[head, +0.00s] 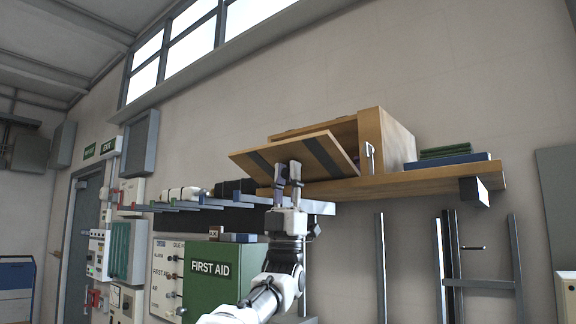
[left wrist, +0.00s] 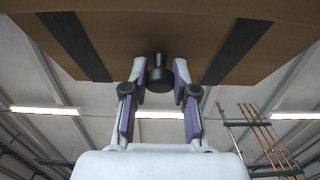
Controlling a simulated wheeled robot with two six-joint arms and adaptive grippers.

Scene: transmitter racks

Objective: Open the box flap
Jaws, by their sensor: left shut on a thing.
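The wooden box (head: 398,140) sits on a wall shelf, its front partly open. Its wooden flap (head: 290,152), with two dark stripes, leans outward and down from the front, with a dark gap above it. The flap (left wrist: 160,30) fills the top of the left wrist view. My left gripper (head: 287,172) is at the flap's outer face, near its middle. In the left wrist view its fingers (left wrist: 159,68) are closed around a black round knob (left wrist: 160,78) on the flap. My right gripper is in neither view.
The shelf (head: 440,182) carries a stack of blue and green flat items (head: 447,160) right of the box. A green first aid cabinet (head: 212,285) hangs below left. Upright metal posts (head: 447,265) stand at lower right. Dark cylindrical items (head: 228,187) lie left of the flap.

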